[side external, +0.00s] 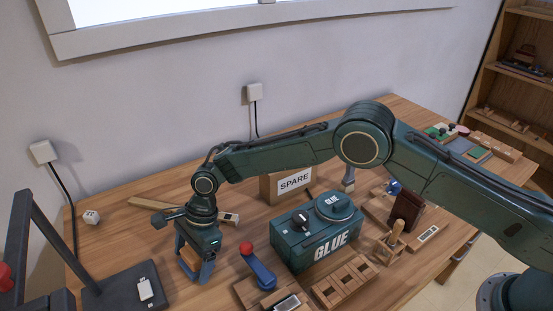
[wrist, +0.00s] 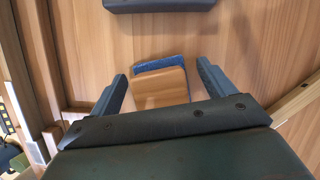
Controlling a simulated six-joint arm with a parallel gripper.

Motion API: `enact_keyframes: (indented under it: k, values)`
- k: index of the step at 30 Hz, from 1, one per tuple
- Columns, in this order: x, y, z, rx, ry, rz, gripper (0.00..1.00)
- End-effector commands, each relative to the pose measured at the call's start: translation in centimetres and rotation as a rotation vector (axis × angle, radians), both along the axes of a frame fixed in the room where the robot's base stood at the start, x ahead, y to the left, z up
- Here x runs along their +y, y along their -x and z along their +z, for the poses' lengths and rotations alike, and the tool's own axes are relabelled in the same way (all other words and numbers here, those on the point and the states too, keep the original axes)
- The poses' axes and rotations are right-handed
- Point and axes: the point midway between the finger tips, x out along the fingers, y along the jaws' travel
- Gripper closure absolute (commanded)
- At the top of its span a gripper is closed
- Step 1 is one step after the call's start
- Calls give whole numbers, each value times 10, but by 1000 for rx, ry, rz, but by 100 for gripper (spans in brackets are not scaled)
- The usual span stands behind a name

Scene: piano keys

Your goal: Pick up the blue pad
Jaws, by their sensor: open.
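The blue pad (wrist: 152,66) shows in the wrist view as a blue layer with a tan wooden block (wrist: 160,88) on its near side, forming one piece. My gripper (wrist: 161,72) is open, with one blue finger on each side of this piece and visible gaps between. In the side view my gripper (side external: 194,266) points down low over the table at the left, and the wooden block (side external: 188,258) shows between its fingers. The blue part is hard to tell from the blue fingers there. I cannot tell whether the piece rests on the table.
A green GLUE box (side external: 318,240) stands right of my gripper, with a red-ended blue tool (side external: 262,274) between. A cardboard SPARE box (side external: 289,184) is behind. A dark stand (side external: 125,288) with a white device is at left. The wooden table (side external: 110,235) is bare near the die (side external: 91,217).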

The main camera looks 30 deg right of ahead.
Motion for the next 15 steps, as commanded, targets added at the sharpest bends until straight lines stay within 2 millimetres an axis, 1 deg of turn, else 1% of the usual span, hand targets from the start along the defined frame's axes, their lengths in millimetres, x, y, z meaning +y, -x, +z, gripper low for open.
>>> enact_keyframes:
  k: [15]
  values:
    - [0, 0, -1, -1, 0, 0, 18]
